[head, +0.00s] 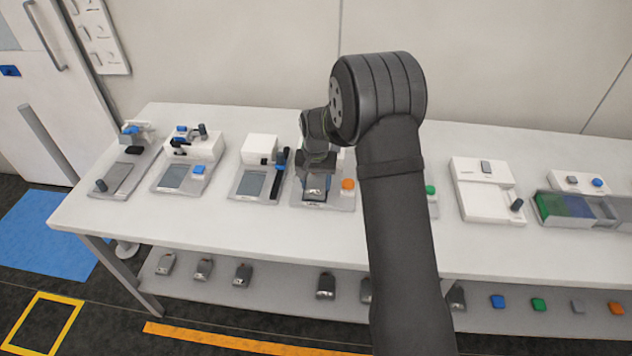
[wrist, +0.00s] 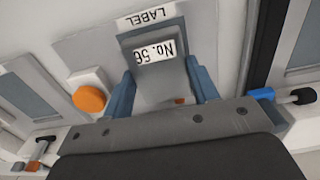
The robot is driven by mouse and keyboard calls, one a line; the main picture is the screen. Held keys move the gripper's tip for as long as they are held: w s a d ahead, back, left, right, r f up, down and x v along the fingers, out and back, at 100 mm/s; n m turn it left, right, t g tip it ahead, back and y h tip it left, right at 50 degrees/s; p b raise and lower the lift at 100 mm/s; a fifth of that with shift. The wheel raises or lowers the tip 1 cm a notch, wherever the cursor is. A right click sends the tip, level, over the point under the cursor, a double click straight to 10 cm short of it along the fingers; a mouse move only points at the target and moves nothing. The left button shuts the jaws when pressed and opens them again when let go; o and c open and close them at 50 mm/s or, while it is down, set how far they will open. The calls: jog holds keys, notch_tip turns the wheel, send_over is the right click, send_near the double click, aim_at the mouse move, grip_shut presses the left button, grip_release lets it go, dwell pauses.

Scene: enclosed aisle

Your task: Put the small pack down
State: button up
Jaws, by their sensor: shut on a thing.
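My gripper (head: 316,166) is over a light grey station (head: 338,199) with an orange button, near the middle of the table. It is shut on the small pack (head: 314,191), a dark grey block. In the wrist view, the pack (wrist: 165,78) sits between two blue-grey fingers and carries a white tag reading "No. 56", upside down. Just beyond it, a strip on the station reads "LABEL" (wrist: 150,16). The orange button (wrist: 90,99) is to the left of the pack. I cannot tell whether the pack touches the station.
A station with a dark screen (head: 249,184) and black lever stands close on the left. A white box station (head: 485,190) and a green-blue bin (head: 565,207) are to the right. Several similar packs (head: 326,285) lie on the lower shelf. My arm hides part of the table.

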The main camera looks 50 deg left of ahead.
aim_at(316, 185)
jog(key=shift+f, duration=0.15)
jog(key=o, duration=1.2)
jog(key=shift+f, duration=0.1)
notch_tip(316, 185, up, 12)
jog(key=shift+r, duration=0.2)
jog(key=shift+f, duration=0.1)
notch_tip(316, 185, down, 12)
jog(key=shift+r, duration=2.05)
jog(key=shift+f, duration=0.1)
